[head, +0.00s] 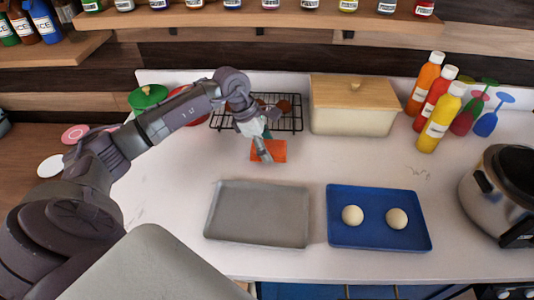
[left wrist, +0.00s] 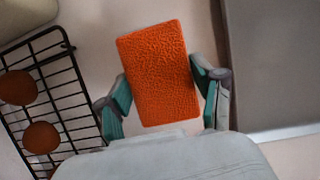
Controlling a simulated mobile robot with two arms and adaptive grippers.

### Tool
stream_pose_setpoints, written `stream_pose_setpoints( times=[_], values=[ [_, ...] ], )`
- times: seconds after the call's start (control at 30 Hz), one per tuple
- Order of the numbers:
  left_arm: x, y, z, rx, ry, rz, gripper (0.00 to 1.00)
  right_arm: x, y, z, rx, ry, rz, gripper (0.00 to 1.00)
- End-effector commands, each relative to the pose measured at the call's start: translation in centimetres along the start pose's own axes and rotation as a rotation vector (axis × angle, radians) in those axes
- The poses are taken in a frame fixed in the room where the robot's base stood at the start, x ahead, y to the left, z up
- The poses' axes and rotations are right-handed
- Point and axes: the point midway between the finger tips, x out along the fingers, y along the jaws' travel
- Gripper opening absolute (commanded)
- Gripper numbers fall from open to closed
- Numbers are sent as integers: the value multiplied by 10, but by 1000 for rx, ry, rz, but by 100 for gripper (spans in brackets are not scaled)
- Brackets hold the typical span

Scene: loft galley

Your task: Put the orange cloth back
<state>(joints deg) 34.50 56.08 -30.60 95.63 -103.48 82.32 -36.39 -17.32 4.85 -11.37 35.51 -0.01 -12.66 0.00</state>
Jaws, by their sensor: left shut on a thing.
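The orange cloth (head: 275,151) is a flat, textured orange rectangle over the white counter, just in front of the black wire rack. It also shows in the left wrist view (left wrist: 160,72). I cannot tell whether the cloth touches the counter. My right gripper is not in view.
The black wire rack (head: 285,123) holds round brown items. A lidded bread box (head: 352,122), a grey tray (head: 258,243) and a blue tray (head: 380,240) with two dough balls stand nearby. Bottles (head: 440,120) and a cooker (head: 490,190) are at right. Counter between is clear.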

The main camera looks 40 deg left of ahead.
Motion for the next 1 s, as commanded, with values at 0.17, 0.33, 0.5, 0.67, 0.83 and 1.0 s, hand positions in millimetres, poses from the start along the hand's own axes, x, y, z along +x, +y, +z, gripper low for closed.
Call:
stream_pose_setpoints(
  times=[0.17,0.33,0.5,0.67,0.83,1.0],
  values=[
    [18,-2,-8,-3,2,-7,39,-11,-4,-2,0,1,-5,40],
    [36,-1,-15,-1,0,-2,39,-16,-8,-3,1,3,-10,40],
    [37,0,-15,0,0,-1,39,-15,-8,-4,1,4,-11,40],
    [40,0,-16,0,1,-1,68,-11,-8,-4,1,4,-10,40],
    [39,-1,-16,0,1,-2,92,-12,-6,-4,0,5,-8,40],
    [39,-1,-16,0,1,-2,92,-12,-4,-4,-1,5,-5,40]
  ],
)
